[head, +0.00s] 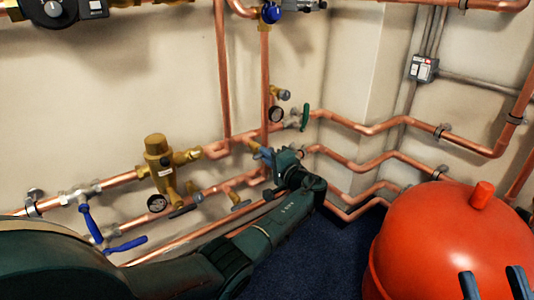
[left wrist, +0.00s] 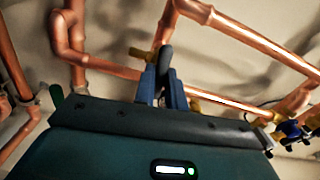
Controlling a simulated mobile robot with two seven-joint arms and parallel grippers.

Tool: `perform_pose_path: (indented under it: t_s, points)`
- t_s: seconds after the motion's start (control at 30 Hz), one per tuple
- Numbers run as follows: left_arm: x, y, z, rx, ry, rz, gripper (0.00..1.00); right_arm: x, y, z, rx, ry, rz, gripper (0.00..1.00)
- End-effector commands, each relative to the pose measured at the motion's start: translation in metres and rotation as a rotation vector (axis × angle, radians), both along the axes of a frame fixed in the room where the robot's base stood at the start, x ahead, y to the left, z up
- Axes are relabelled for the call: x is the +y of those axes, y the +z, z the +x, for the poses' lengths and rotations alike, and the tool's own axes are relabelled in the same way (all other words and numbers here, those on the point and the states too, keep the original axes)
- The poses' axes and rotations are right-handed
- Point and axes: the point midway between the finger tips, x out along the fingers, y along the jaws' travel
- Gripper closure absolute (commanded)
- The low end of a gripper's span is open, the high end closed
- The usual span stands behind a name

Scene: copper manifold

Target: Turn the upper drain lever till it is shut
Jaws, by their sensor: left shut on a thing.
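My left gripper (head: 263,154) reaches across to the copper pipes by the wall corner. In the left wrist view its two blue fingers (left wrist: 164,72) are shut on a dark grey lever, which I take to be the upper drain lever (left wrist: 166,56). The lever stands up between the fingers, with brass fittings close on both sides. In the head view the gripper and wrist hide most of the lever and its valve. My right gripper (head: 491,271) shows at the bottom right, its fingertips apart with nothing between them, in front of the red tank.
The red tank (head: 445,235) fills the lower right.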

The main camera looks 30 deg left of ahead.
Motion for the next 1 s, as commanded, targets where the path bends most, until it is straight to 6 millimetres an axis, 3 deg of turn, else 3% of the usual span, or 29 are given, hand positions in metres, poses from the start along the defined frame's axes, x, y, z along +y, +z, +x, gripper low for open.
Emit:
perform_pose_path:
  t_s: [0.33, 0.87, 0.9, 1.0]
  points:
    - [0.001, 0.002, 0.001, 0.131, -0.002, 0.057, 1.00, 0.001, -0.010, -0.002, 0.079, 0.000, 0.008, 0.64]
    - [0.001, 0.001, 0.001, 0.156, -0.002, 0.068, 1.00, 0.001, -0.013, -0.003, 0.096, -0.002, 0.014, 0.64]
    - [0.001, 0.001, 0.001, 0.156, -0.002, 0.068, 0.86, 0.001, -0.013, -0.003, 0.096, -0.002, 0.014, 0.64]
    - [0.001, 0.001, 0.001, 0.155, -0.002, 0.068, 0.78, 0.001, -0.013, -0.003, 0.095, -0.002, 0.014, 0.64]
